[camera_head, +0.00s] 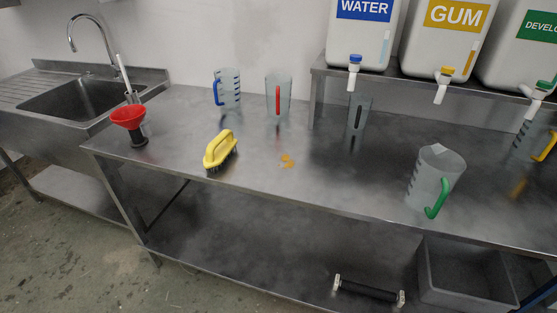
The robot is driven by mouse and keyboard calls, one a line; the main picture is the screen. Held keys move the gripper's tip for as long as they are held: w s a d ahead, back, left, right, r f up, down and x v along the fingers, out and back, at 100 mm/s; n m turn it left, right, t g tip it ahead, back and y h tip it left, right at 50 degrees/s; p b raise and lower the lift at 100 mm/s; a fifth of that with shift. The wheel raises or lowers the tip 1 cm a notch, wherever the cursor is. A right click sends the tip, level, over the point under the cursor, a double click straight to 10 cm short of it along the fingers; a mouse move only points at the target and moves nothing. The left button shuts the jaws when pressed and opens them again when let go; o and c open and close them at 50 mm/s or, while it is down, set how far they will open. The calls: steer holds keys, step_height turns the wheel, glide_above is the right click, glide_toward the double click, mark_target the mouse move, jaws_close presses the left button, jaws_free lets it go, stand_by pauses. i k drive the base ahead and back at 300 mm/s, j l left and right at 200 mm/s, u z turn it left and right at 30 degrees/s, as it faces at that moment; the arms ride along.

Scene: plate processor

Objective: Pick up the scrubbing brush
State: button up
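The scrubbing brush (220,151) has a yellow handle and dark bristles. It rests on the steel table (250,190), left of centre near the front edge, with its bristles down. Nothing covers it. My gripper is not in view.
A red funnel (128,116) on a dark base stands left of the brush. Jugs with blue (229,88), red (278,94) and green (436,178) handles stand on the table. A shelf (400,78) holds labelled canisters at the back right.

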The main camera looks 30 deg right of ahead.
mark_target(217, 151)
steer(key=i+j+z, duration=0.1)
steer(key=i+j, duration=0.3)
steer(key=i+j+z, duration=0.1)
steer(key=i+j, duration=0.25)
steer(key=j, duration=0.2)
